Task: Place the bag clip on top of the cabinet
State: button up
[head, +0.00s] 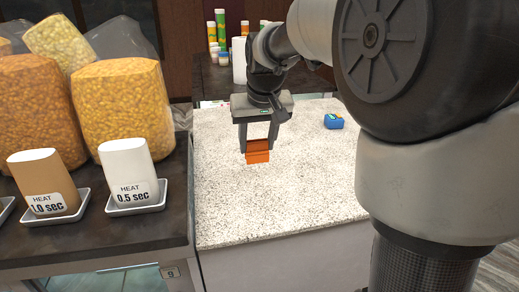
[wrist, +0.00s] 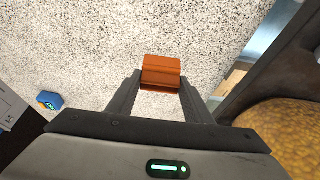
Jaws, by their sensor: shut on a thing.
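The orange bag clip (head: 258,152) is between the two fingertips of my gripper (head: 257,141), over the white speckled cabinet top (head: 290,200). In the wrist view the orange clip (wrist: 161,73) sits between the finger ends of my gripper (wrist: 160,88), which is shut on it. The speckled top (wrist: 90,40) fills most of the background there. I cannot tell whether the clip touches the surface or is held just above it.
A small blue object (head: 333,121) lies on the cabinet top to the right. At left, a dark counter (head: 100,230) holds a brown container (head: 45,183), a white container (head: 128,170) and large snack bags (head: 123,105). Bottles (head: 220,30) stand behind. The front of the cabinet top is clear.

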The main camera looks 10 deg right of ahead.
aim_at(258, 155)
jog(key=shift+f, duration=2.95)
jog(key=shift+f, duration=0.2)
jog(key=o, duration=1)
jog(key=shift+r, duration=0.15)
